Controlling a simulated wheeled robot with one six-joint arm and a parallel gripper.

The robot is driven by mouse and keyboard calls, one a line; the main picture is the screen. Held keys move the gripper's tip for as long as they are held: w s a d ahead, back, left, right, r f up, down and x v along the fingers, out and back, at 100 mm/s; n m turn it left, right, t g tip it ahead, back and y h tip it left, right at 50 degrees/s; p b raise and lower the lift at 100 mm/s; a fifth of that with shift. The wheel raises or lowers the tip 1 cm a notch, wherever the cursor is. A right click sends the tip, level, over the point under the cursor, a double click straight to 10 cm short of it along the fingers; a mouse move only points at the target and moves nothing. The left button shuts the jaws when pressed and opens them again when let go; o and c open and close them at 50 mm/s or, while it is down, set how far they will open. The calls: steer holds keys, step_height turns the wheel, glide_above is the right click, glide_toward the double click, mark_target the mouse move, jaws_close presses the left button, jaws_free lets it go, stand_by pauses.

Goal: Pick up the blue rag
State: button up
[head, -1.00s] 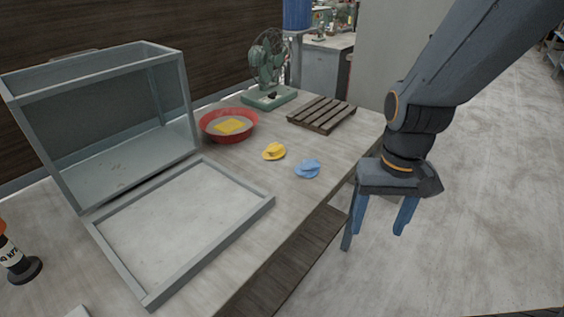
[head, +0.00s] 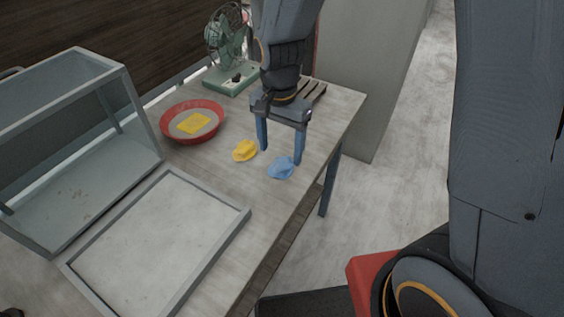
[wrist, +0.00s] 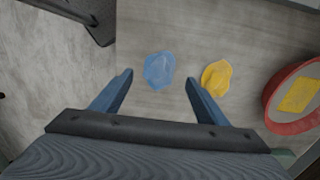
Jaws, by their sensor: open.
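The blue rag (head: 281,167) lies crumpled on the table near its right edge. In the wrist view the blue rag (wrist: 159,70) lies ahead of my fingertips, about midway between them. My gripper (head: 281,156) is open and empty, pointing down over the table beside the blue rag. In the wrist view both fingers of my gripper (wrist: 158,73) are spread apart, with nothing between them but table and rag. I cannot tell exactly how high the fingertips are above the table.
A yellow rag (head: 244,151) lies just left of the blue one, close to one finger. A red bowl (head: 166,133) with a yellow sponge-like piece (head: 193,123) stands further left.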

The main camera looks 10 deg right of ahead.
mark_target(282, 162)
steer(key=shift+w+d+f+p, duration=0.15)
steer(key=shift+f+p, duration=0.55)
steer(key=shift+f, duration=1.8)
steer(key=c, duration=1.1)
